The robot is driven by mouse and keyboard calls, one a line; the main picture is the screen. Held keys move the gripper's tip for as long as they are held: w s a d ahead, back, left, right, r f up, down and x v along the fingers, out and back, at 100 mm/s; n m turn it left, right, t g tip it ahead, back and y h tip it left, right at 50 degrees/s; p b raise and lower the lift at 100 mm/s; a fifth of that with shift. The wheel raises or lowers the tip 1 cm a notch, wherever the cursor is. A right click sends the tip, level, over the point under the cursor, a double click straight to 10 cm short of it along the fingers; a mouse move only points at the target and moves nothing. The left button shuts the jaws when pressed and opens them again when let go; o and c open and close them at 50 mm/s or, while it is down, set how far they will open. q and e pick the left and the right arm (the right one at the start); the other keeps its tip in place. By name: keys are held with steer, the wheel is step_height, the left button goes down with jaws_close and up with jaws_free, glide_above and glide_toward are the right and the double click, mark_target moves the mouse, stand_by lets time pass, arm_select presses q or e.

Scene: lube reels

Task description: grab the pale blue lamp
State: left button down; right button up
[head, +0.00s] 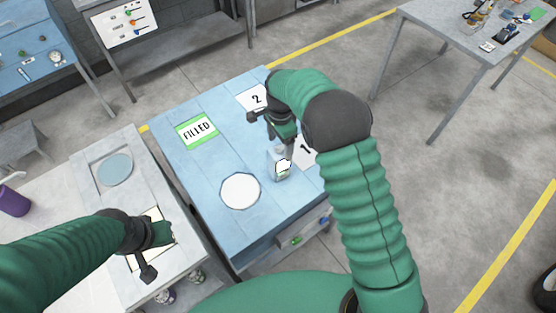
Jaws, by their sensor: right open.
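A small pale blue-grey object (279,166) with a white and green label stands on the blue table (215,228), between the white disc and the card marked 1. It is the nearest match to the pale blue lamp, but it is too small to be sure. My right gripper (270,130) is open just behind and above it, with its fingers spread. I see no hold on the object, and I cannot tell whether they touch. My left gripper (150,258) is over the grey-white bench at the lower left, and its jaws are unclear.
A white round disc (240,191), a green FILLED card (197,131) and a card marked 2 (252,97) lie on the blue table. A grey table (480,45) stands far right.

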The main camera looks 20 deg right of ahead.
mark_target(279, 163)
steer(key=f, duration=0.1)
steer(key=s+f+p, duration=0.1)
steer(key=f, duration=0.1)
steer(key=shift+s+a+f, duration=0.25)
steer(key=shift+a+f, duration=0.1)
steer(key=shift+a, duration=0.05)
steer(key=shift+w+f, duration=0.2)
steer(key=shift+c, duration=0.2)
steer(key=shift+w, duration=0.1)
steer(key=shift+c, duration=1)
steer(key=shift+r, duration=0.1)
steer(key=c, duration=1)
arm_select(q)
steer(key=shift+v, duration=0.95)
arm_select(e)
jaws_close()
arm_select(q)
steer(key=shift+s+a, duration=0.1)
steer(key=shift+s, duration=0.1)
